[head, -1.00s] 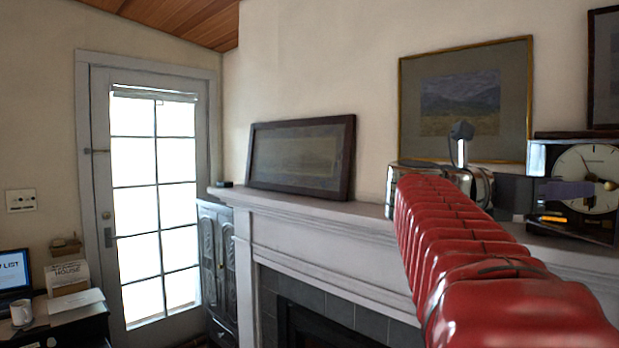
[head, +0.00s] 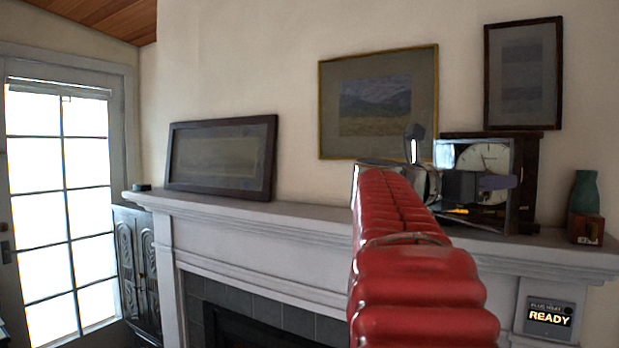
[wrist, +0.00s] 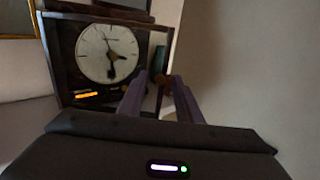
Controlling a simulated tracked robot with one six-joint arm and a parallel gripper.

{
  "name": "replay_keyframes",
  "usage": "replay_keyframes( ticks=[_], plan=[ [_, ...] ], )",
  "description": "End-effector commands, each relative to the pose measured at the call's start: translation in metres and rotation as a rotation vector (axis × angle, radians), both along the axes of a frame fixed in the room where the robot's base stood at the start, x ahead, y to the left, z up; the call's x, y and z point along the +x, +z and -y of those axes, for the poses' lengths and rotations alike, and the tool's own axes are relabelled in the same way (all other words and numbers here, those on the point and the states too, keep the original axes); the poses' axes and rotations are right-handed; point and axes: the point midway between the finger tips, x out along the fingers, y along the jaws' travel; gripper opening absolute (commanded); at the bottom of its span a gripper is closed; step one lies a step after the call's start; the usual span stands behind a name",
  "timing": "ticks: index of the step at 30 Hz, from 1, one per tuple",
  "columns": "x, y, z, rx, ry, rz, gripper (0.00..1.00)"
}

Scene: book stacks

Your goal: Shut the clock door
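The clock (head: 483,160) stands on the mantel right of the middle in the head view, with a pale round dial in a dark case. A glass-fronted frame, seemingly the clock door (head: 440,152), shows in front of the dial; how far it stands open I cannot tell. The clock also shows at upper left in the wrist view (wrist: 107,53). My gripper (wrist: 159,78) has its two purple fingers apart with nothing clearly between them. They point toward the clock's lower right side. In the head view a finger overlaps the clock; contact cannot be told.
The mantel (head: 290,212) runs below the clock. A green vase (head: 584,192) and a small brown box (head: 585,229) stand right of it. A leaning framed picture (head: 220,157) is at left. A READY panel (head: 549,317) is below the mantel at right.

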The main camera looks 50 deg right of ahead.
Motion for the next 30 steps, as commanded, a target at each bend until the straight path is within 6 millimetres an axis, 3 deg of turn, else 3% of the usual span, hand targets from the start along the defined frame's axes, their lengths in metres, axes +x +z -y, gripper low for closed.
replay_keyframes(
  ticks=[3,17,30],
  plan=[
    [0.0000,-0.0001,-0.0001,0.000,0.000,0.000,0.32],
    [-0.0001,-0.0002,0.0000,0.000,0.000,0.000,0.00],
    [-0.0003,-0.0002,0.0001,0.000,-0.001,-0.001,0.00]
  ],
)
